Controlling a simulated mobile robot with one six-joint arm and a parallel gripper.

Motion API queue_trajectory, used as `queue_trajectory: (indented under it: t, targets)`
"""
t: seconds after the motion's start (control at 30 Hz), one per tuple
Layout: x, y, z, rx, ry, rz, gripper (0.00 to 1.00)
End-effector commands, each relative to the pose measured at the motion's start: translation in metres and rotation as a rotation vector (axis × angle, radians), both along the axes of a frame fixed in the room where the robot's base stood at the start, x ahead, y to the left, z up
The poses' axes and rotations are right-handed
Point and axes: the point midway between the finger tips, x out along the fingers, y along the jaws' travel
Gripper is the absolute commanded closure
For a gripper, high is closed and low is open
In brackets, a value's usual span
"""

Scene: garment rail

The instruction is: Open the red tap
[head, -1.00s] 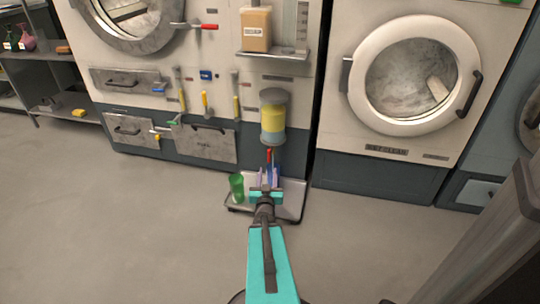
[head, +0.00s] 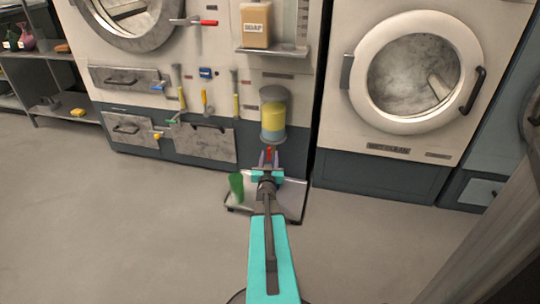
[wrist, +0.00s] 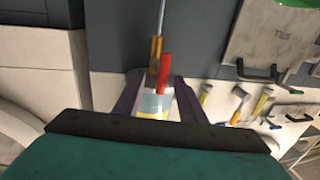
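The red tap (head: 269,152) shows as a small red handle below the cylindrical yellow-and-blue dispenser (head: 273,118) on the machine front. In the wrist view the red handle (wrist: 165,75) stands out between my two dark purple fingers, with a yellow-orange piece on a thin rod (wrist: 155,55) just left of it. My gripper (head: 268,160) is open, its fingers apart on either side of the tap; it also shows in the wrist view (wrist: 157,98). I cannot tell whether a finger touches the handle. Part of the dispenser shows behind it.
A low grey tray (head: 291,198) lies under my gripper, with a green cup (head: 236,187) leaning at its left. Another red-handled lever (head: 208,23) is higher up at left. A soap box (head: 255,25) sits on a shelf above. The floor in front is clear.

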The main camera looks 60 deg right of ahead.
Motion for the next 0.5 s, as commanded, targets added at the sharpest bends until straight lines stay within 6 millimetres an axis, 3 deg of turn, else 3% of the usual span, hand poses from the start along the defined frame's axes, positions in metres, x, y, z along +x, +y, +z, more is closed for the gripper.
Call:
queue_trajectory:
  t: [0.2, 0.5]
  targets:
    - [0.01, -0.019, -0.002, 0.0, -0.001, -0.001, 0.63]
    - [0.014, -0.028, 0.0, 0.0, -0.001, -0.001, 0.63]
